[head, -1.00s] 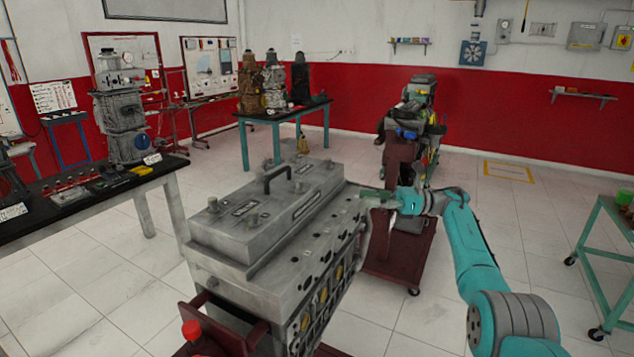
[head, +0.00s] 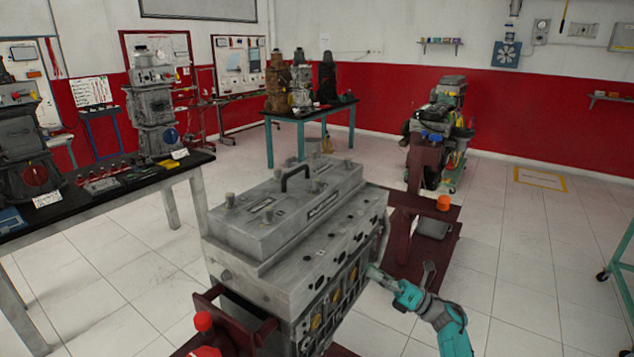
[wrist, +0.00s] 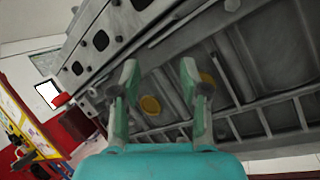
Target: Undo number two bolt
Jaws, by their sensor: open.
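A grey engine block (head: 290,240) stands on a dark red stand in the middle of the head view. Its cover (head: 285,205) has a black handle and several round bolt-like caps on top, one of them near the front left (head: 230,200). I cannot tell which is number two. My gripper (head: 372,270) is at the right side of the block, below its top edge. In the wrist view my gripper (wrist: 160,80) is open and empty, its fingers pointing at the block's side (wrist: 240,70). A yellow round plug (wrist: 150,104) shows between the fingers.
A black-topped bench (head: 110,195) with tools and engine parts is at the left. A teal-legged table (head: 310,112) stands at the back. Another engine (head: 440,120) on a red stand is behind right. Tiled floor (head: 520,260) at the right is clear.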

